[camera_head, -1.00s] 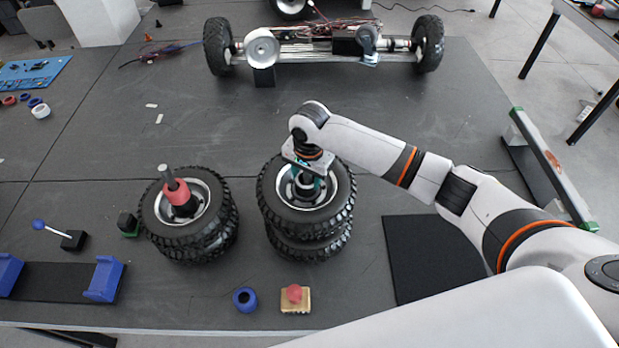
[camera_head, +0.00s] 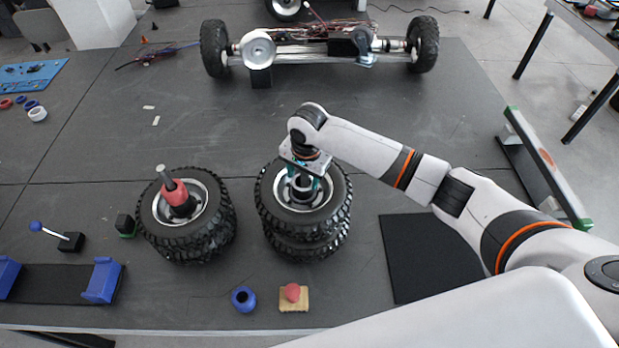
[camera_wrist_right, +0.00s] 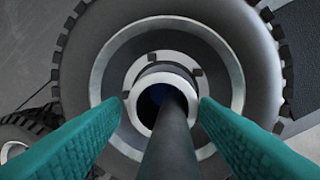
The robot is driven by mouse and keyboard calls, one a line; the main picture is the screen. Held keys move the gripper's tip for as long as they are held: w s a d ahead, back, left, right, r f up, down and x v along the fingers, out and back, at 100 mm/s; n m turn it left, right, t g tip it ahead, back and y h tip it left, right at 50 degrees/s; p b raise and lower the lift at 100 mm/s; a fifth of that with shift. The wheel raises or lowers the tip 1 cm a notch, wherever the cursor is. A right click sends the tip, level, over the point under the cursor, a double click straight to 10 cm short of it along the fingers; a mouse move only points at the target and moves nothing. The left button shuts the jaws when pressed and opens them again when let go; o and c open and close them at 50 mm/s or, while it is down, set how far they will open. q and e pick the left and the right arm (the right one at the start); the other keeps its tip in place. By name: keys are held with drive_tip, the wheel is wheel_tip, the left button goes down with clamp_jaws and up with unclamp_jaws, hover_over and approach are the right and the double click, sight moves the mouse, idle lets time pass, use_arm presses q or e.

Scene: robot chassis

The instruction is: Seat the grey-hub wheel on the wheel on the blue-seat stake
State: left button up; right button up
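The grey-hub wheel (camera_head: 333,207) is the top wheel of the right-hand stack in the head view, resting flat over the lower wheel (camera_head: 318,248). In the right wrist view, its pale hub (camera_wrist_right: 137,112) surrounds the dark stake post (camera_wrist_right: 170,145), with some blue inside the bore. My right gripper (camera_wrist_right: 161,99) is directly above; its teal fingers stand either side of the hub rim with only slight gaps, so it looks open. The blue seat is otherwise hidden. My left gripper is not in view.
A second wheel stack (camera_head: 212,232) with a red collar on its post (camera_head: 174,190) stands left. A blue ring (camera_head: 243,299) and a red knob on a wooden block (camera_head: 293,296) lie in front. A black mat (camera_head: 430,260) is at right; a chassis axle (camera_head: 310,55) is behind.

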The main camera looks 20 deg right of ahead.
drive_tip(key=o, duration=0.3)
drive_tip(key=shift+g, duration=0.7)
drive_tip(key=s+f, duration=0.2)
drive_tip(key=f, duration=0.1)
drive_tip(key=s+d+f, duration=0.1)
drive_tip(key=f, duration=0.1)
drive_tip(key=shift+s+f, duration=0.1)
drive_tip(key=shift+f, duration=0.15)
drive_tip(key=shift+s+f+h, duration=0.15)
drive_tip(key=shift+h, duration=0.15)
drive_tip(key=shift+a+r, duration=0.1)
drive_tip(key=shift+r, duration=0.25)
drive_tip(key=w+a+r+b, duration=0.1)
drive_tip(key=w+r+b, duration=0.15)
drive_tip(key=r, duration=0.55)
wheel_tip(320, 180, up, 8)
drive_tip(key=t, duration=0.1)
hover_over(311, 201)
drive_tip(key=w, duration=0.1)
drive_tip(key=shift+w+a+r, duration=0.15)
drive_tip(key=shift+w+a, duration=0.1)
drive_tip(key=shift+w, duration=0.05)
drive_tip(key=shift+w+r, duration=0.15)
drive_tip(key=shift+r, duration=0.15)
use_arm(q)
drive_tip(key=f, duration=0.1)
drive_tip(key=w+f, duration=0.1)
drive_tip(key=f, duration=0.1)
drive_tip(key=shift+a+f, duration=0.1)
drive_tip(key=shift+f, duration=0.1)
